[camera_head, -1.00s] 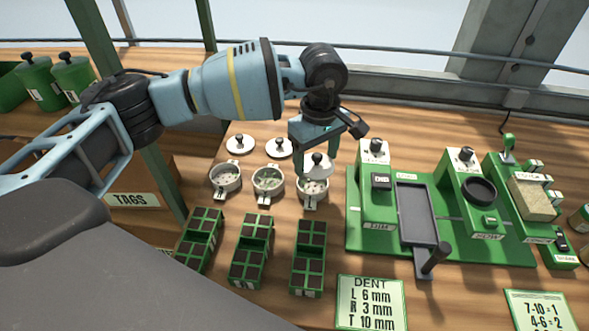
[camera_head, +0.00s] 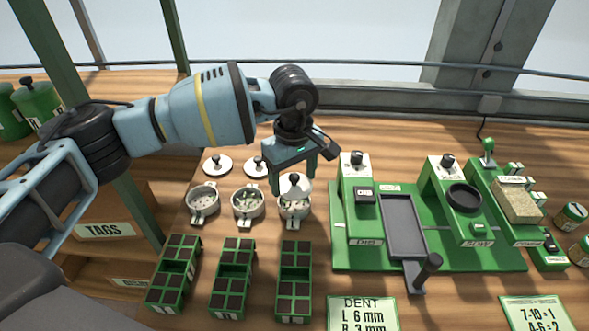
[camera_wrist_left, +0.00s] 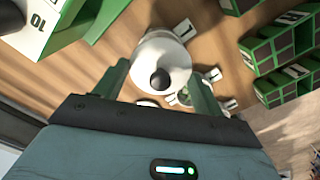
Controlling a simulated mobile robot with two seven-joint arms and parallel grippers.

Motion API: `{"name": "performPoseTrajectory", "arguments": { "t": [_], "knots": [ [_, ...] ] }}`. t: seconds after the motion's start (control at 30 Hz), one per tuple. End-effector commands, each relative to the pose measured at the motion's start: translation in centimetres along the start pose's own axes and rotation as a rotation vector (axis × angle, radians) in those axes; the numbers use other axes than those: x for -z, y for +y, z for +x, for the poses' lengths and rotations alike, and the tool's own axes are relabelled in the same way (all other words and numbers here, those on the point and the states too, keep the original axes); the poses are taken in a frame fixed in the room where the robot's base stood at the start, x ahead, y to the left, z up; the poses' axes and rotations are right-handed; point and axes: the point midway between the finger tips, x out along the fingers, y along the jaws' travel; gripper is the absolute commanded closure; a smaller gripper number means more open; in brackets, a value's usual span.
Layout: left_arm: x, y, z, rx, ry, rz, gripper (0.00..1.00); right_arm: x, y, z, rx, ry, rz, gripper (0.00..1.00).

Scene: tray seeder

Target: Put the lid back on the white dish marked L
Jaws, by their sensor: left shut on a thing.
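My left gripper (camera_head: 292,180) is shut on a white round lid with a dark knob (camera_head: 295,187). In the left wrist view the lid (camera_wrist_left: 165,55) shows between the two fingers. The white dish marked L (camera_head: 293,210) is the rightmost of three small dishes. The lid is over the back part of its mouth, and the dish's front rim and some of its contents still show. Whether lid and rim touch, I cannot tell. My right gripper is not in view.
Two open white dishes (camera_head: 203,200) stand to the left, with two loose lids (camera_head: 217,165) behind them. Green seed trays (camera_head: 233,275) lie in front. A green machine base (camera_head: 345,262) stands close on the right. A "DENT" card (camera_head: 362,311) lies at the front.

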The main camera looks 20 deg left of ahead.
Motion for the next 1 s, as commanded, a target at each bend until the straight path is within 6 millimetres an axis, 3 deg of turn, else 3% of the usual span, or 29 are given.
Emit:
{"name": "performPoseTrajectory", "arguments": {
  "t": [0.4,1.0],
  "knots": [
    [0.0,0.0,3.3,0.001,-0.001,0.0,0.52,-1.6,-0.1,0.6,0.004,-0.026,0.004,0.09],
    [0.0,0.0,3.5,0.0,0.0,0.001,0.52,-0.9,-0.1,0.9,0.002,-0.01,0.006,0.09]
  ]
}}
